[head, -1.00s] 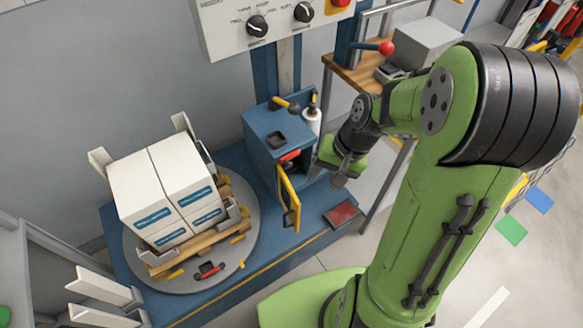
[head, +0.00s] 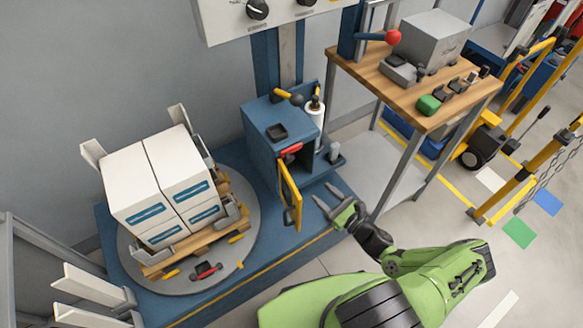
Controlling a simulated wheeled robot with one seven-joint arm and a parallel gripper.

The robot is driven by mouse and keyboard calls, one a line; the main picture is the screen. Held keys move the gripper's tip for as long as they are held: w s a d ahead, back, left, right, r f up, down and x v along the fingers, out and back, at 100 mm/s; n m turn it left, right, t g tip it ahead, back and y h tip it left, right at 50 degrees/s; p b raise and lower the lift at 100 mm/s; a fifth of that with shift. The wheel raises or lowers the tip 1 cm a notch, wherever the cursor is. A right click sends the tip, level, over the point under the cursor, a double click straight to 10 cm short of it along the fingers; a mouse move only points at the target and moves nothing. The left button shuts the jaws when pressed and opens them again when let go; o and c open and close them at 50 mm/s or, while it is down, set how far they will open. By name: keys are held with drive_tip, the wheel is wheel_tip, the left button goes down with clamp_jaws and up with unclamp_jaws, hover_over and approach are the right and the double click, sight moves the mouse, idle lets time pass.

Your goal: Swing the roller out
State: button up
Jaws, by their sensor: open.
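A white roller (head: 315,122) stands upright at the right side of the blue cabinet (head: 268,130), with a dark and yellow top. A yellow-edged door (head: 290,198) stands swung out from the cabinet's front, with a red handle (head: 290,150) above it. My gripper (head: 323,194) is open and empty, to the right of the yellow door and below the roller in the picture. Its fingers point towards the cabinet and are apart from the roller. I cannot tell how the roller is mounted.
White boxes (head: 160,185) sit on a pallet on a grey turntable (head: 240,262) at left. A wooden-topped workbench (head: 440,105) with a grey box stands at right, its legs close behind my gripper. Grey floor (head: 440,215) is clear to the right.

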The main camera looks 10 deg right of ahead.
sight(288, 163)
drive_tip(key=b+x, duration=0.2)
drive_tip(key=x, duration=1.3)
drive_tip(key=shift+w+a+b, duration=0.1)
drive_tip(key=shift+a+b, duration=0.15)
drive_tip(key=shift+b, duration=0.05)
drive_tip(key=shift+c, duration=0.2)
clamp_jaws()
